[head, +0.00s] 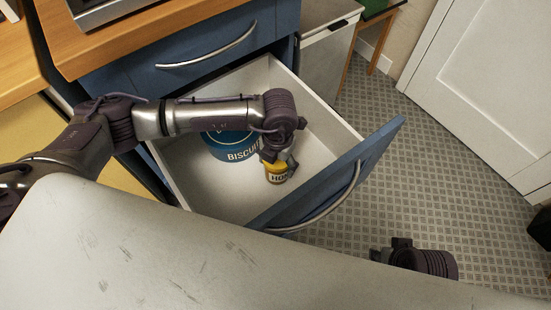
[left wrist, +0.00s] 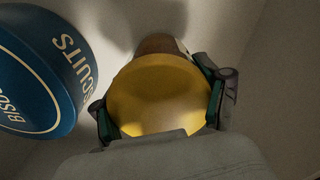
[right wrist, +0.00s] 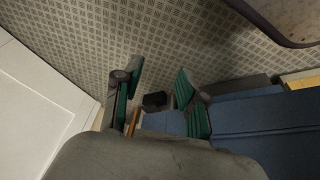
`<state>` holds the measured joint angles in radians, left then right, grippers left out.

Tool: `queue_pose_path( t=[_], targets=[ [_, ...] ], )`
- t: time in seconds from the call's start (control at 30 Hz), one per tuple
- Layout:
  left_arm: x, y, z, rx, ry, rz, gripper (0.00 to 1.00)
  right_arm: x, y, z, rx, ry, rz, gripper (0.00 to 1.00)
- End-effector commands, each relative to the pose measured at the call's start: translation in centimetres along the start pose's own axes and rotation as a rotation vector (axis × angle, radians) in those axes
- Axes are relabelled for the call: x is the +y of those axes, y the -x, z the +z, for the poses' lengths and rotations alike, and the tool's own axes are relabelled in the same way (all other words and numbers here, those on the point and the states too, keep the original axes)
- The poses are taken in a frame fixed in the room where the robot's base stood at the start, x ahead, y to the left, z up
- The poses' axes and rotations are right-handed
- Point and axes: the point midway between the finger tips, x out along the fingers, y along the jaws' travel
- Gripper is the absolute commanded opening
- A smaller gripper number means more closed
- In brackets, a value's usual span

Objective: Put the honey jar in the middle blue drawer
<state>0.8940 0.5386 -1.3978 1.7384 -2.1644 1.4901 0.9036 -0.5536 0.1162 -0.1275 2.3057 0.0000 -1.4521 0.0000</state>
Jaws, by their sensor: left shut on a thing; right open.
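The honey jar (head: 277,175) has a yellow lid and a label reading HON. My left gripper (head: 277,158) is shut on it, inside the open blue drawer (head: 300,85). In the left wrist view the round yellow lid (left wrist: 160,95) sits between the two fingers (left wrist: 160,100). The jar is low in the drawer; I cannot tell whether it touches the drawer floor. My right gripper (right wrist: 155,95) is open and empty, outside the drawer, above the floor. In the head view only part of my right arm shows at the lower right.
A blue biscuit tin (head: 230,145) stands in the drawer beside the jar; it also shows in the left wrist view (left wrist: 40,75). A closed blue drawer (head: 190,55) is above. The drawer front has a curved handle (head: 325,208). A white door (head: 485,85) stands at the right.

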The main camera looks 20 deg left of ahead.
Motion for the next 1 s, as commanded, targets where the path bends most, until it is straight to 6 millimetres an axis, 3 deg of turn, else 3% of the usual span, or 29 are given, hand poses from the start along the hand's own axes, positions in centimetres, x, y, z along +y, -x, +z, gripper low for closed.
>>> queue_pose_path(
  t=[0.13, 0.57, 0.6, 0.73, 1.0],
  targets=[
    [-0.4, -0.6, -0.3, -0.002, -0.001, -0.002, 0.07, 0.1, 1.1, 0.0, 0.005, -0.001, 0.001, 0.41],
    [-0.4, -0.8, -0.3, -0.002, -0.001, -0.002, 0.07, 0.1, 1.6, -0.1, 0.01, -0.001, 0.002, 0.41],
    [-0.4, -0.8, -0.3, -0.001, -0.001, -0.002, 0.8, 0.1, 1.8, -0.2, 0.011, -0.001, 0.002, 0.41],
    [-0.4, -0.8, -0.3, -0.001, -0.001, -0.002, 0.99, 0.1, 1.7, -0.1, 0.011, -0.001, 0.002, 0.41],
    [-0.4, -0.8, -0.3, -0.001, -0.001, -0.002, 0.99, 0.1, 1.7, -0.1, 0.011, -0.001, 0.002, 0.41]
  ],
)
